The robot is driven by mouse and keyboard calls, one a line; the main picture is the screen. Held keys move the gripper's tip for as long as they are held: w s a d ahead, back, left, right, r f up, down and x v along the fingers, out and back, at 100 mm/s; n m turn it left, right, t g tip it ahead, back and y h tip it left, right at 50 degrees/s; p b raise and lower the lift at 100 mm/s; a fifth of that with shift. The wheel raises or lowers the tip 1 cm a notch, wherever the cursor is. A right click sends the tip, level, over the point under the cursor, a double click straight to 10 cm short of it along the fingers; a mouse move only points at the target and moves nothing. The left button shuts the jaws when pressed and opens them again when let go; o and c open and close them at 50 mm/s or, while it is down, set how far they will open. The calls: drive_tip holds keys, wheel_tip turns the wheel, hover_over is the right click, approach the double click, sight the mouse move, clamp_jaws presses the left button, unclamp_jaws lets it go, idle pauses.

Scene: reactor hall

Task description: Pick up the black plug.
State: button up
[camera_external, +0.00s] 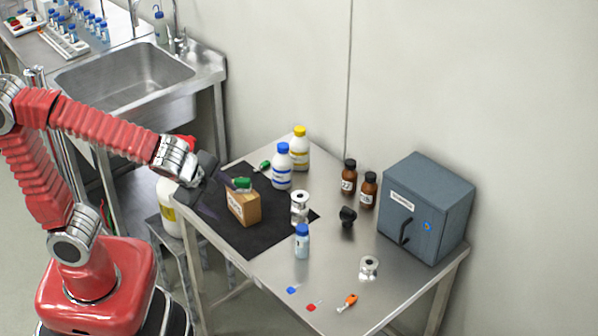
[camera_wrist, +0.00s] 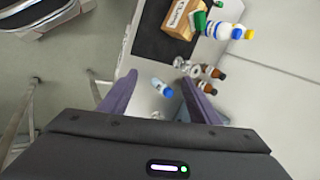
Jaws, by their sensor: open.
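The black plug (camera_external: 348,216) is on the steel table, right of the black mat and left of the grey-blue cabinet. I cannot make it out clearly in the wrist view. My gripper (camera_external: 222,194) is at the left side of the table, above the mat and beside the cardboard box, well apart from the plug. In the wrist view my gripper (camera_wrist: 159,76) has its two purple fingers spread, with nothing held between them.
The cardboard box (camera_external: 243,207) stands on the black mat (camera_external: 262,240). White bottles (camera_external: 282,167), brown bottles (camera_external: 368,190), metal pieces (camera_external: 299,207) and a blue-capped vial (camera_external: 302,242) surround the plug. The cabinet (camera_external: 427,208) stands right. Small keys (camera_external: 348,302) lie in front.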

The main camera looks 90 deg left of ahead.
drive_tip(key=w+a+f+m+y, duration=0.2)
drive_tip(key=w+a+m+y, duration=0.1)
drive_tip(key=w+a+m, duration=0.4)
drive_tip(key=m+t+y, duration=0.2)
drive_tip(key=m+t, duration=0.2)
drive_tip(key=m, duration=0.8)
approach(347, 211)
drive_tip(key=v, duration=0.3)
drive_tip(key=shift+w+r, duration=0.15)
drive_tip(key=shift+w, duration=0.1)
drive_tip(key=x, duration=0.8)
drive_tip(key=shift+s+a, duration=0.1)
drive_tip(key=shift+a, duration=0.1)
drive_tip(key=shift+x, duration=2.8)
